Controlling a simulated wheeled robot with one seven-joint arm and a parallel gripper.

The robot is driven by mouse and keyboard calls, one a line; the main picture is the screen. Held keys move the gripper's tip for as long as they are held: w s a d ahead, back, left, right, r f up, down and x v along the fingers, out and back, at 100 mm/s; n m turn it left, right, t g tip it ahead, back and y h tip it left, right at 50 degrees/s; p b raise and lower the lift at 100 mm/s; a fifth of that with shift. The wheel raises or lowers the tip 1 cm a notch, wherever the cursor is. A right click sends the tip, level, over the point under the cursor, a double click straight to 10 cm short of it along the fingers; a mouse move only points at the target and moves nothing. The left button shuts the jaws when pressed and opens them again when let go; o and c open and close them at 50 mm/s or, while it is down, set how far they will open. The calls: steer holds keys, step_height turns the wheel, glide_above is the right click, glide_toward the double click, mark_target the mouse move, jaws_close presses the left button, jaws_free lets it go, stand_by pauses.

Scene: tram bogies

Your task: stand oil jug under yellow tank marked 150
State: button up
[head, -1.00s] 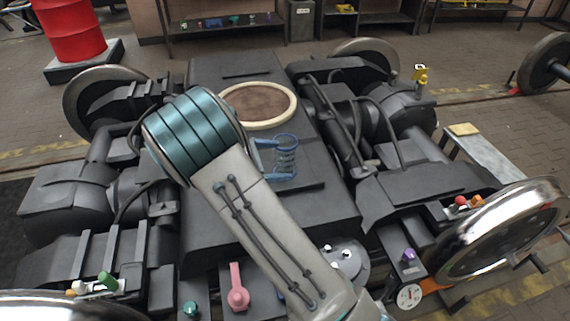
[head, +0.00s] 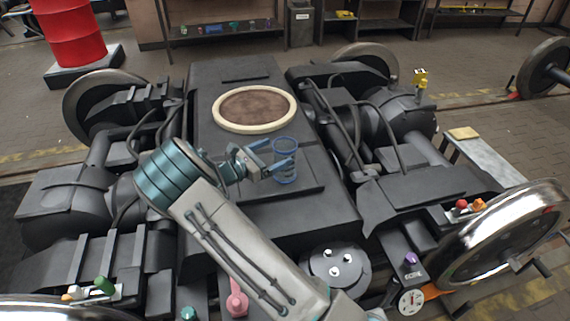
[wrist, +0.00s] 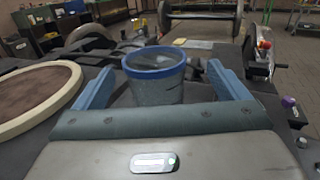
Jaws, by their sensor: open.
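A clear jug with a blue rim (head: 285,170) stands upright on the dark flat top of the bogie, right of the round cream-rimmed opening. It also shows in the wrist view (wrist: 155,88), centred between my blue fingers. My gripper (head: 279,155) is open, with a finger on either side of the jug. I cannot tell whether either finger touches it. A small yellow tank (head: 420,77) stands on the bogie's right rear part. Any number on it is too small to read.
A round cream-rimmed opening (head: 254,108) lies left of the jug. Black hoses (head: 385,122) arch over the bogie's right side. A shiny wheel (head: 505,235) stands at the right front. A red drum (head: 71,32) stands at the back left. The bogie top behind the opening is clear.

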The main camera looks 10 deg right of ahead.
mark_target(294, 142)
steer(key=shift+w+x, duration=0.2)
steer(key=shift+x, duration=1.15)
steer(key=shift+w+x, duration=0.15)
steer(key=shift+x, duration=1.2)
steer(key=shift+a+f, duration=0.1)
steer(key=shift+a, duration=0.1)
steer(key=c, duration=1.6)
